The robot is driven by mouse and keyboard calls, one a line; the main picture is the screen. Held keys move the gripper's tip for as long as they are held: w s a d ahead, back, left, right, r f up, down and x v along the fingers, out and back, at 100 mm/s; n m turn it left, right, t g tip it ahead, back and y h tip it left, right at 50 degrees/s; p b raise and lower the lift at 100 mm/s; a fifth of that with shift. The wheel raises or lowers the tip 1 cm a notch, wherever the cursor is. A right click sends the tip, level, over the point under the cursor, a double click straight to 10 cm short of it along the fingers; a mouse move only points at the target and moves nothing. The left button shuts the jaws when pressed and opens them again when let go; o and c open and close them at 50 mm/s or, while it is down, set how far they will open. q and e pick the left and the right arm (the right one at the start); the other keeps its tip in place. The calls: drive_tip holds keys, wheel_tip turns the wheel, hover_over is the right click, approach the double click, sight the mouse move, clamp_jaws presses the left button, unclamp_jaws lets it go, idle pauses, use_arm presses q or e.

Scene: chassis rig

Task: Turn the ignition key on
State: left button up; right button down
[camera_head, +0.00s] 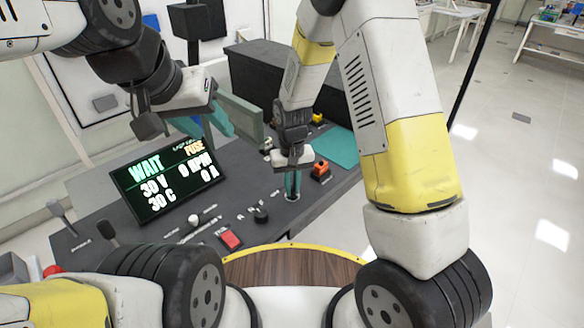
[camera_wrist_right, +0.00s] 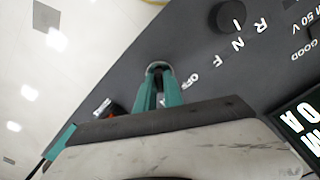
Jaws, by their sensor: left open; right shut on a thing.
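My right gripper (camera_head: 292,190) points down at the right part of the dark console. Its teal fingers are shut at a round, light-rimmed ignition switch (camera_wrist_right: 158,67) in the right wrist view. The fingertips (camera_wrist_right: 160,88) pinch the ignition key there; the key itself is mostly hidden between them. An "OFF" label (camera_wrist_right: 190,82) is printed beside the switch. Which way the key is turned cannot be told. My left gripper (camera_head: 212,124) is open and held above the console behind the display, beside a greenish upright panel.
The display (camera_head: 168,178) reads WAIT, FUSE, 30 V, 30 C, 0 RPM and 0 A. Levers (camera_head: 108,232) stand at left.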

sight(292, 187)
drive_tip(key=shift+w, duration=0.1)
drive_tip(key=c, duration=1.5)
unclamp_jaws()
drive_tip(key=shift+o, duration=0.2)
drive_tip(key=shift+r, duration=3.9)
drive_tip(key=shift+r, duration=0.1)
drive_tip(key=s+d+r+t+y, duration=0.1)
drive_tip(key=s+d+r, duration=0.15)
drive_tip(key=r, duration=0.25)
drive_tip(key=s+d+r+m+t, duration=0.1)
drive_tip(key=d+r, duration=0.2)
drive_tip(key=r, duration=0.2)
drive_tip(key=s+d+r+t+y, duration=0.1)
drive_tip(key=s+d+r, duration=0.1)
drive_tip(key=r, duration=0.3)
drive_tip(key=s+d+r+t, duration=0.1)
drive_tip(key=s+d+r, duration=0.2)
drive_tip(key=s, duration=0.3)
drive_tip(key=s+d+r+m+t, duration=0.1)
drive_tip(key=s+d+r+t, duration=0.1)
drive_tip(key=s+r, duration=0.3)
drive_tip(key=shift+s+d, duration=0.5)
drive_tip(key=shift+d, duration=0.3)
